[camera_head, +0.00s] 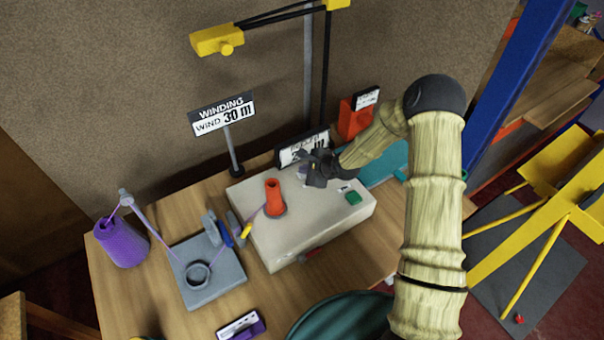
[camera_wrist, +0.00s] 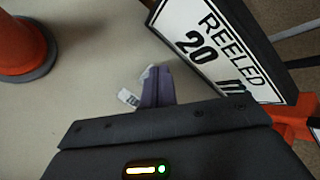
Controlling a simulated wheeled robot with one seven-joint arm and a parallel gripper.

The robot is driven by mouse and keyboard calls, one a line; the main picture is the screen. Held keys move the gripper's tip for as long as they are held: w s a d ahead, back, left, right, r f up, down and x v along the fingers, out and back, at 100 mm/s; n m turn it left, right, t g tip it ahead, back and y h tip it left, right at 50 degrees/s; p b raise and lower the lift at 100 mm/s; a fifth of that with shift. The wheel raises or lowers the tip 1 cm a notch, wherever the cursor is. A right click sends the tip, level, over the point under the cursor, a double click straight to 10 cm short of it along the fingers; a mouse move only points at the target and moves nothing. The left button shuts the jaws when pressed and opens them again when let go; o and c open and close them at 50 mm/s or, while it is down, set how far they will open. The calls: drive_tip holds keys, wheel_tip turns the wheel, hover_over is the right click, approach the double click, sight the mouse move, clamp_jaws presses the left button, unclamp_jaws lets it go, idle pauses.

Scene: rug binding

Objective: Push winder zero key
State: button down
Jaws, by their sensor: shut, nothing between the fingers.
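The winder (camera_head: 282,238) is a cream box on the table, with an orange cone (camera_head: 274,196) on top. Its display, reading "REELED 20 m" in the wrist view (camera_wrist: 218,45), stands at its back edge. A green key (camera_head: 353,198) with a small white label sits at the right of the top. My gripper (camera_head: 318,168) is shut and empty, low over the back of the winder top, in front of the display. In the wrist view a greyish-purple piece (camera_wrist: 156,86) shows beyond the dark gripper body, beside a small white label (camera_wrist: 128,97). Contact with a key cannot be told.
A sign reading "WINDING WIND 30 m" (camera_head: 222,113) stands behind the winder on a post. A purple yarn cone (camera_head: 121,243) and a grey plate with a ring (camera_head: 205,286) are at left. An orange block (camera_head: 354,119) stands behind the display. A yellow-topped frame rises behind.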

drive_tip(key=shift+f, duration=0.2)
idle(0.6)
drive_tip(key=shift+r+p, duration=0.7)
drive_tip(key=shift+r, duration=0.1)
drive_tip(key=shift+r+p, duration=2.05)
drive_tip(key=shift+r, duration=0.55)
